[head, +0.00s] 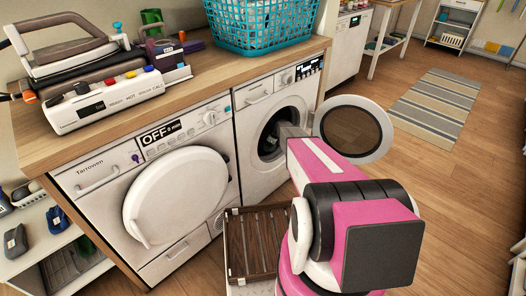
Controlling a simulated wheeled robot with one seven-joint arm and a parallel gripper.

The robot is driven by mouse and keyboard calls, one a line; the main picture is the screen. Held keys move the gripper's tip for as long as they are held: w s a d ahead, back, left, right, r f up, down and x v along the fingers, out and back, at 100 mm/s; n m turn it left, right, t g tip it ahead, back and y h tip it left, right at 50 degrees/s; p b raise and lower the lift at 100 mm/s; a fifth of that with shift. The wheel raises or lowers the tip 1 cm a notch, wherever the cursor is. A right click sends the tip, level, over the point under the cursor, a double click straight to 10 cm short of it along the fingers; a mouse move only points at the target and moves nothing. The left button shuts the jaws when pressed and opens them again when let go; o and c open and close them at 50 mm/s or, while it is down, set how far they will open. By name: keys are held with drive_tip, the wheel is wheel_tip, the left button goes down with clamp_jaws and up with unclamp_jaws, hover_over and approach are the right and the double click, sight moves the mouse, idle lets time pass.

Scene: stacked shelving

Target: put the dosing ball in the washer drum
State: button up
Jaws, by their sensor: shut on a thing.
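The washer with the open round door is the right-hand machine, and its dark drum (272,133) faces me. Its door (353,129) is swung out to the right. My arm reaches to the drum mouth, and the grey end of my gripper (287,130) is at the opening, partly covering it. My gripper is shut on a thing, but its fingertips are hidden. The dosing ball does not show in this view; the held thing is hidden by my gripper and the drum.
The left machine (165,190) has its white round door shut and shows OFF. A wooden worktop (190,75) above holds a blue basket (262,22) and an iron (75,50). A slatted brown crate (258,240) stands below my arm. Open floor lies right.

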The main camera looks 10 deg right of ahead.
sight(263, 155)
drive_tip(key=w+a+f, duration=0.2)
drive_tip(key=w+a, duration=0.1)
drive_tip(key=shift+f, duration=2.25)
drive_tip(key=shift+f, duration=0.15)
drive_tip(key=o, duration=1)
drive_tip(key=shift+v, duration=3.95)
drive_tip(key=shift+a, duration=0.15)
